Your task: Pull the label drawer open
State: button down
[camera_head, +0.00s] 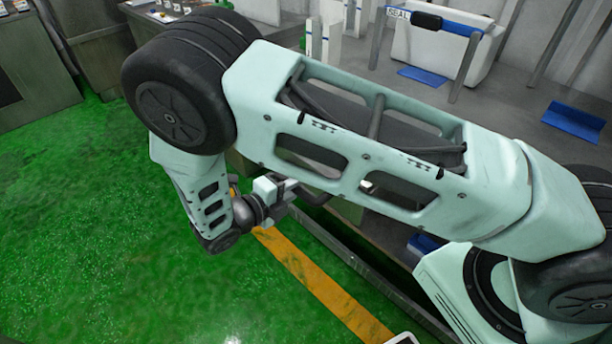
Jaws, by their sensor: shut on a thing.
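My gripper (293,188) is low in the middle of the head view, below my pale green upper arm. It is shut on a dark bar-like handle (317,198) on the front of the grey-brown cabinet. The label drawer's front (347,209) shows only as a small brownish strip beside the handle. The rest of the drawer is hidden behind my arm, so I cannot tell how far it stands out. The fingertips are small and partly covered.
A yellow floor stripe (318,281) runs along the cabinet's foot. The green floor (85,225) at the left is clear. Grey cabinets (100,45) stand at the upper left.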

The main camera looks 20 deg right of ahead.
jog(key=shift+s+a, duration=0.1)
jog(key=shift+a, duration=0.2)
jog(key=c, duration=1.3)
grip_release()
jog(key=b+v, duration=0.1)
jog(key=v, duration=1.6)
jog(key=shift+a+b, duration=0.25)
jog(key=shift+b, duration=0.05)
